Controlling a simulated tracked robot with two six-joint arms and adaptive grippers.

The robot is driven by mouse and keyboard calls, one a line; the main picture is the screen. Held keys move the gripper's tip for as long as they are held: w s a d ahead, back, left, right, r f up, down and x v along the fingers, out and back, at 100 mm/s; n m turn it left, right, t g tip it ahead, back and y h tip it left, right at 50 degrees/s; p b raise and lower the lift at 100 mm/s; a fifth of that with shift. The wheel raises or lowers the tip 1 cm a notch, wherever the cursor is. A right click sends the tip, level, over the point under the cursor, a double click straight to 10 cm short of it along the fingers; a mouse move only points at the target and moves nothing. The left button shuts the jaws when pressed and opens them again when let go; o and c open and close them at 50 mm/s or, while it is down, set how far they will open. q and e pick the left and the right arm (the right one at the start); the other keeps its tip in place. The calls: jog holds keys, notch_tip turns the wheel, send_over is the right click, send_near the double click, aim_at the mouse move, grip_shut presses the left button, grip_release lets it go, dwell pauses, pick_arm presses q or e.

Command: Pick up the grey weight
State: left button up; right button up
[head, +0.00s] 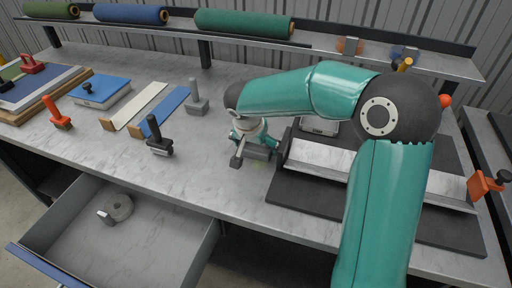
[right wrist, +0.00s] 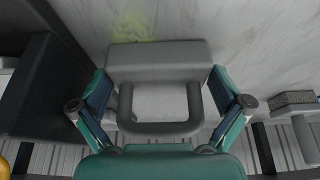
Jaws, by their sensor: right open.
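The grey weight (right wrist: 158,60) is a grey block with a looped handle, lying on the marbled bench top. In the right wrist view its handle lies between the two spread fingers of my right gripper (right wrist: 161,92). The fingers are at either side of the weight, and I cannot tell whether they touch it. In the head view my right gripper (head: 254,142) is low over the bench, around the weight (head: 258,153), which it partly hides. My left gripper is not in view.
A dark mat (head: 310,196) with a pale strip is right of the weight. A grey upright-handled tool (head: 198,103) and a black-handled tool (head: 159,148) stand to the left. An open drawer (head: 165,228) juts out in front. Turf rolls (head: 245,23) lie on the rear shelf.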

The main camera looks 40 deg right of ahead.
jog(key=c, duration=1.3)
jog(key=shift+r, duration=0.15)
jog(key=shift+c, duration=0.8)
